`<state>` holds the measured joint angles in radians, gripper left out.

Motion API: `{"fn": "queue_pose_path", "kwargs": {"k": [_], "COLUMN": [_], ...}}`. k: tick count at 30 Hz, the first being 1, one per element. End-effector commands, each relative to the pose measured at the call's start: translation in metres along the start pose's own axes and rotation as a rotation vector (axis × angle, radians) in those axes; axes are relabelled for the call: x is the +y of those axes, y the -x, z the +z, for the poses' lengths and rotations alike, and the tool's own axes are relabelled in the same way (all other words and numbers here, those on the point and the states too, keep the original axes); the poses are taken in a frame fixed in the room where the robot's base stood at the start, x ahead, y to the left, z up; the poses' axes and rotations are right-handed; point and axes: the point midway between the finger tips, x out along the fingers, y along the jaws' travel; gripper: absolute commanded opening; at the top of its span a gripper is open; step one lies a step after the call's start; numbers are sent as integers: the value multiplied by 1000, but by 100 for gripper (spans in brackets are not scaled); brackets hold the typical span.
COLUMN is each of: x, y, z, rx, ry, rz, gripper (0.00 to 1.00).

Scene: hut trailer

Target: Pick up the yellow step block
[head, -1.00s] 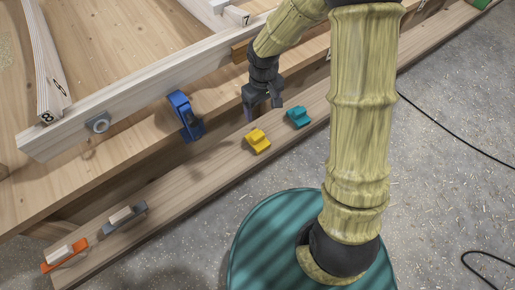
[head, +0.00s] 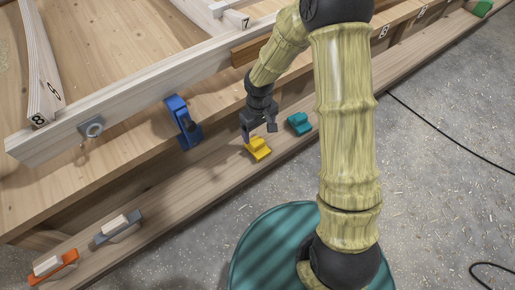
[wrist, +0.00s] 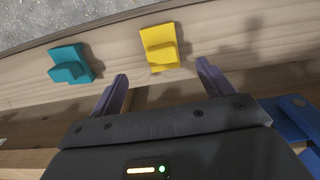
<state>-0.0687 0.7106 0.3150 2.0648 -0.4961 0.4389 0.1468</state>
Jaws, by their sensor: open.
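The yellow step block (head: 257,149) lies on the long wooden plank at the front of the bench. It also shows in the wrist view (wrist: 160,48), beyond my fingertips and between their lines. My gripper (head: 258,130) is open and empty, close to the block on its bench side. In the wrist view, my gripper's two fingers (wrist: 162,72) stand apart with the block a little ahead. In the head view a finger partly overlaps the block's upper edge. I cannot tell whether they touch.
A teal step block (head: 299,123) lies on the plank to the right of the yellow one. A blue clamp (head: 184,122) hangs on the bench at left. A grey tool (head: 118,229) and an orange one (head: 54,266) lie at the plank's near left end. Plank between is clear.

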Motion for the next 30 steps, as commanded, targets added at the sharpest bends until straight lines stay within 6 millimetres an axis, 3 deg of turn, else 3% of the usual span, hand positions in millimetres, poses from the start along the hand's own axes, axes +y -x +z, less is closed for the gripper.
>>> {"fn": "queue_pose_path", "kwargs": {"k": [1,7,20,30], "x": [-1,0,0,-2], "y": [-13,-44,-51,-94], "z": [0,0,0,-3], "rx": [-3,-1,0,-2], "ry": [2,0,0,1], "rz": [-1,-1,0,0], "gripper": [80,80,80,80]}}
